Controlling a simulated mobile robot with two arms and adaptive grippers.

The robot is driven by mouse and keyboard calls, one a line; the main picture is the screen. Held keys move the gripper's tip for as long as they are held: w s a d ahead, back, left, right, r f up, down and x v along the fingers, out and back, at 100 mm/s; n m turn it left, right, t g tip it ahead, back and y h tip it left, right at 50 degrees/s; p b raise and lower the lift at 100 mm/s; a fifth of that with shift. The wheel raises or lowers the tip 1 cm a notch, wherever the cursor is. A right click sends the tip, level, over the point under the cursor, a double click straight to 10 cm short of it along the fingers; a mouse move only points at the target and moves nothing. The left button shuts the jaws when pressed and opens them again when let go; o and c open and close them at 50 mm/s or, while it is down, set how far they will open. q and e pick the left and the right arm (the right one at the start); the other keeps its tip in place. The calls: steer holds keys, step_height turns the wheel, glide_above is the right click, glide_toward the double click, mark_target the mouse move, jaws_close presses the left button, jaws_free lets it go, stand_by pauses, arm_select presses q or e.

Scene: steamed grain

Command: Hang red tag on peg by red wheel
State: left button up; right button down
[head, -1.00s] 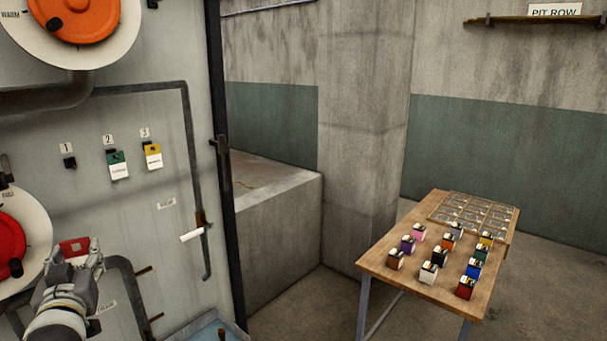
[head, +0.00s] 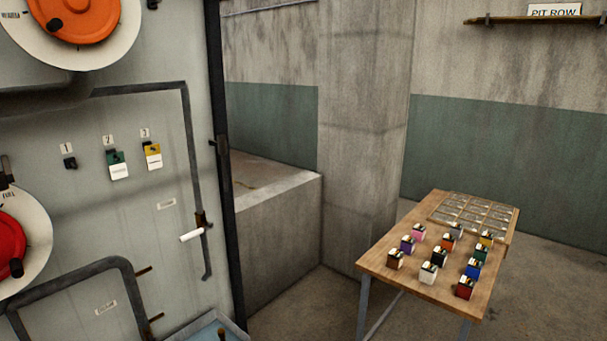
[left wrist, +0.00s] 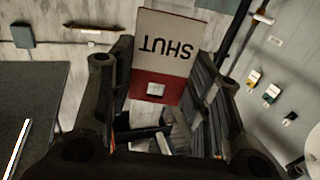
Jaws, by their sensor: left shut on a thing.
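The red tag (left wrist: 160,60) is held in my left gripper (left wrist: 163,92), which is shut on it in the left wrist view. Its upper part is white, with upside-down lettering reading SHUT; a red band with a small pale square lies below. The gripper hides part of the tag. The red wheel (head: 8,240) sits on a white disc at the left edge of the head view, partly cut off. A dark fitting (head: 5,171) shows just above that disc; I cannot tell whether it is a peg. Neither gripper shows in the head view.
Numbered pegs are on the grey panel: peg 1 (head: 70,163) is bare, a green tag (head: 118,167) hangs at 2 and a yellow tag (head: 153,157) at 3. Pipes (head: 80,272) stand out from the panel. A wooden table (head: 405,283) with small coloured boxes stands right.

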arm_select(q)
steer(key=shift+m+g+h, duration=0.3)
steer(key=shift+m+h, duration=0.2)
steer(key=shift+h, duration=0.2)
steer(key=s+d, duration=0.1)
steer(key=s, duration=0.1)
steer(key=s+d, duration=0.2)
steer(key=shift+f, duration=0.4)
steer(key=n+y, duration=0.1)
steer(key=w+r+n+t+y, duration=0.1)
steer(key=a+n+y, duration=0.1)
steer(key=y, duration=0.1)
steer(key=shift+w+r+t, duration=0.2)
steer(key=shift+w+t, duration=0.1)
steer(key=shift+w, duration=0.05)
steer(key=f+y+b, duration=0.1)
steer(key=f+b, duration=0.1)
steer(key=a+f+n+y+b, duration=0.1)
steer(key=f+b, duration=0.1)
steer(key=w+f+n+y+b, duration=0.1)
steer(key=f+y+b, duration=0.1)
steer(key=b, duration=0.1)
steer(key=shift+a, duration=0.15)
steer(key=shift+a, duration=0.1)
